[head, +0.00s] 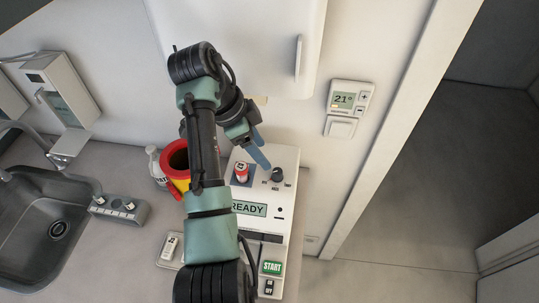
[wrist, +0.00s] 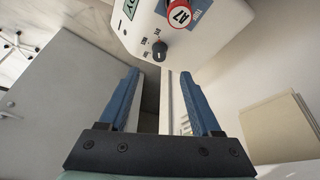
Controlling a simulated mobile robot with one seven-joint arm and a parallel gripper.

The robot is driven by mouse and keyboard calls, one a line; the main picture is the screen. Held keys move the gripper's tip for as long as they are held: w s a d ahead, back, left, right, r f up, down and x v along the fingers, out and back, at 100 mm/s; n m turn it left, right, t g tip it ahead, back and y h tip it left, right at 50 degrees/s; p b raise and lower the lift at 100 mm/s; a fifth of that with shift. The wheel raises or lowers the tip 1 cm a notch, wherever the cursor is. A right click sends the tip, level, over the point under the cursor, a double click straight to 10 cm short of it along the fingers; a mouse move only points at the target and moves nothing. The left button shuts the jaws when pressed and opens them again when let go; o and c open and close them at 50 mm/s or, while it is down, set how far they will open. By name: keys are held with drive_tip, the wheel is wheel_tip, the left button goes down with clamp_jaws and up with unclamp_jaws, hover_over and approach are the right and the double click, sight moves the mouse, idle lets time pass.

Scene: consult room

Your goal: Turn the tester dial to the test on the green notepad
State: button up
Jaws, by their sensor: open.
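The tester (head: 285,215) is a white machine on the counter, its display reading READY. Its dark dial (head: 277,175) is on the far part of its top, with small labels around it too small to read surely. The dial also shows in the wrist view (wrist: 159,50), just beyond the fingertips and between their lines. My gripper (head: 264,152) is open, its blue fingers empty and close to the dial, apart from it as far as I can see. I cannot make out a green notepad in either view.
A green START button (head: 272,267) is at the tester's near end.

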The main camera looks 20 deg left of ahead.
drive_tip(key=p+v, duration=0.2)
drive_tip(key=v, duration=0.2)
drive_tip(key=shift+f, duration=0.1)
idle(0.6)
